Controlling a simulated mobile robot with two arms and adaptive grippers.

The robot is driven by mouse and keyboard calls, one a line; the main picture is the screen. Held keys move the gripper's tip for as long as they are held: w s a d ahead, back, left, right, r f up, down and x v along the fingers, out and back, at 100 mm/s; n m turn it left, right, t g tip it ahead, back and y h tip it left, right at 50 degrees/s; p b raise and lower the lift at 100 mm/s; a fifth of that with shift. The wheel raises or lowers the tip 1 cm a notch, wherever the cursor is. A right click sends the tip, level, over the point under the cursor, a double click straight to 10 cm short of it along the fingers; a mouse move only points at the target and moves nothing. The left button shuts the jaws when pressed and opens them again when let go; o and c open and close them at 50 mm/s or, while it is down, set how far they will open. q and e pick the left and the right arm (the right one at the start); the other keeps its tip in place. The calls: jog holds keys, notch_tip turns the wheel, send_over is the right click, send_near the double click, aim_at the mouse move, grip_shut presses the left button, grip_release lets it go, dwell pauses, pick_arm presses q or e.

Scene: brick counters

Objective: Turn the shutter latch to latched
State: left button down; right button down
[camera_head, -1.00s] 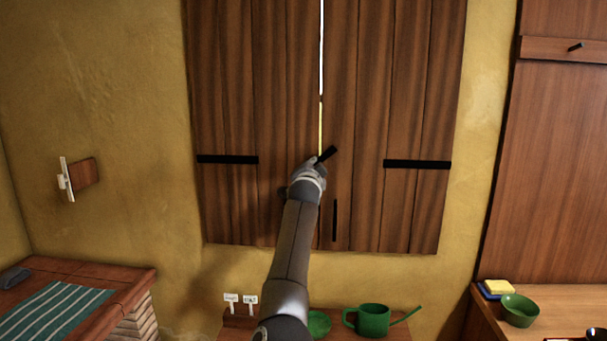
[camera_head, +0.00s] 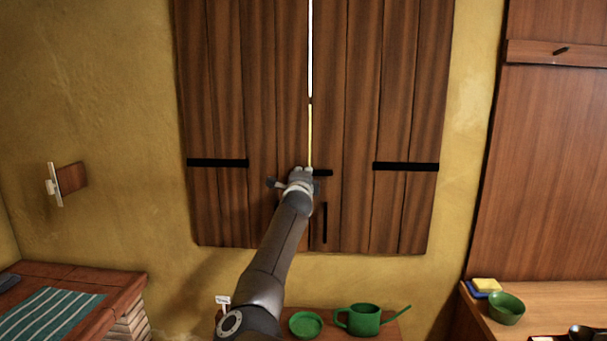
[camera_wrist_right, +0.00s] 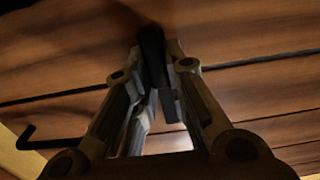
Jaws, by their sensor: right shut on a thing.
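The wooden shutters (camera_head: 380,120) are closed to a narrow bright gap between the two leaves. The black shutter latch (camera_head: 322,173) lies across the lower part of this gap, and its visible end points right, about horizontal, over the right leaf. My right gripper (camera_head: 300,174) is at the latch and covers its left part. In the right wrist view, the dark latch bar (camera_wrist_right: 152,45) sits between the fingers of my right gripper (camera_wrist_right: 155,78), which is shut on it. My left gripper is not in view.
A black vertical bar (camera_head: 325,222) is on the right leaf just below the latch. A green watering can (camera_head: 364,319) and a green dish (camera_head: 306,325) stand below the window. A striped cloth (camera_head: 48,318) lies on the brick counter at left.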

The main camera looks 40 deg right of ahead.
jog(key=shift+r, duration=0.5)
jog(key=c, duration=1.5)
grip_release()
jog(key=shift+o, duration=0.2)
jog(key=shift+w+f, duration=0.1)
jog(key=shift+f, duration=0.4)
jog(key=v, duration=1.2)
jog(key=shift+r, duration=0.2)
